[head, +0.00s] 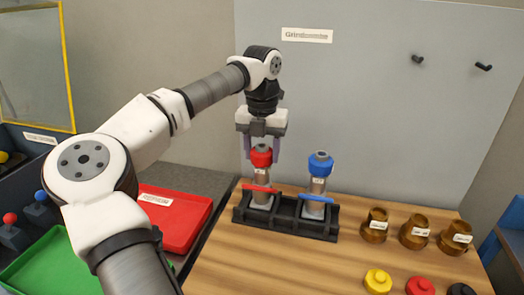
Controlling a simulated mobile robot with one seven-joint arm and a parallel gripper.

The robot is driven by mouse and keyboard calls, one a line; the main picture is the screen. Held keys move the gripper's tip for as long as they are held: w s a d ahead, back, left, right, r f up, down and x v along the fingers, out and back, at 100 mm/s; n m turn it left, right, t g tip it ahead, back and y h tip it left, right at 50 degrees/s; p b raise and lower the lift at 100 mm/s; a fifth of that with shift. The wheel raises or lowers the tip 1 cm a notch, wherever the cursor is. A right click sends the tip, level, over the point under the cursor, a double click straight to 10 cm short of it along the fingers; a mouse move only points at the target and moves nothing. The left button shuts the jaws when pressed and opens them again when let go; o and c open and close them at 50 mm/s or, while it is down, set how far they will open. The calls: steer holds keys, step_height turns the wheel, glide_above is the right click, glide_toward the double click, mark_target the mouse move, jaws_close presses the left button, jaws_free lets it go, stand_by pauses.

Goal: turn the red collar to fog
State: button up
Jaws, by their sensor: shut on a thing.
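The red collar (261,155) is at the top of the left pump, whose metal body (261,178) stands upright in the black rack (286,222). My gripper (262,157) points down over it, with one finger on each side of the collar, and is shut on it. The fingers partly hide the collar's sides. A second pump with a blue collar (320,163) stands upright in the rack to the right, apart from my gripper. Markings on the collars and pump bodies are too small to read.
Several brass fittings (414,232) stand on the wooden table (330,265) at right, with yellow (377,281), red (419,286) and black knobs in front. A red tray (178,218) and green tray (48,266) lie at left. A grey panel (375,120) rises behind.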

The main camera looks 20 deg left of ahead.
steer(key=o, duration=1)
step_height(320, 180, up, 14)
steer(key=shift+f+b, duration=0.1)
steer(key=shift+b, duration=0.4)
